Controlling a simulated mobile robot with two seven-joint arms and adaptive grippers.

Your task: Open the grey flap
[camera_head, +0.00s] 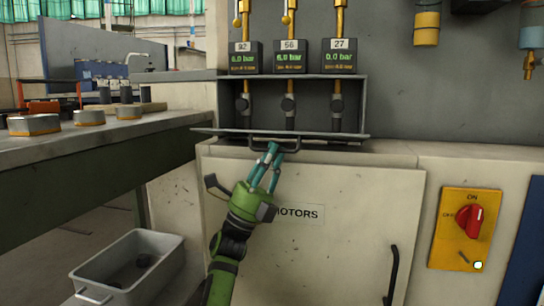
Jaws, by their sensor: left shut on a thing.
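The grey flap (225,132) stands swung out nearly level at the lower front of a grey recess, so I see it almost edge-on. The recess behind it is uncovered. The flap's dark bar handle (289,149) hangs at its front edge. My left gripper (269,158), with a green body and teal fingers, reaches up from below, and its fingers are shut on the handle. The fingertips partly cover the handle's left part. My right gripper is out of view.
Three valves (289,104) stand in the recess under pressure displays (290,57). A cream cabinet door marked MOTORS (345,185) lies below. A yellow switch box (455,250) is at right. A grey bin (160,247) and a bench (165,126) are at left.

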